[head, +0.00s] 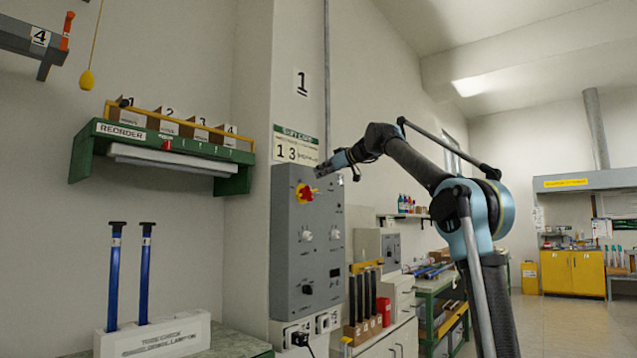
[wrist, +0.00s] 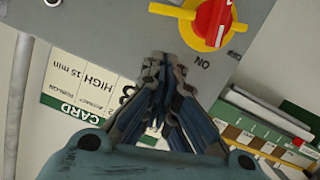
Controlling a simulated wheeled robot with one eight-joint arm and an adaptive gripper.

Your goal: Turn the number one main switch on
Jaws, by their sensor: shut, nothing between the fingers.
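The main switch (head: 305,193) is a red knob on a yellow base, near the top of a grey wall cabinet (head: 309,270). A large "1" sign (head: 302,84) is on the wall above. In the wrist view the red knob (wrist: 213,22) is at the top, cut by the frame edge, with an upside-down "ON" mark (wrist: 203,63) beside it. I cannot tell which setting the knob points to. My gripper (head: 321,172) is shut and empty, near the cabinet's top edge. In the wrist view its fingertips (wrist: 163,65) are together, apart from the knob.
The cabinet carries several other knobs below the switch. A card sign (head: 296,147) hangs on the wall above it. A green reorder shelf (head: 165,150) is on the left wall. A rack of dark rods (head: 363,297) stands right of the cabinet.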

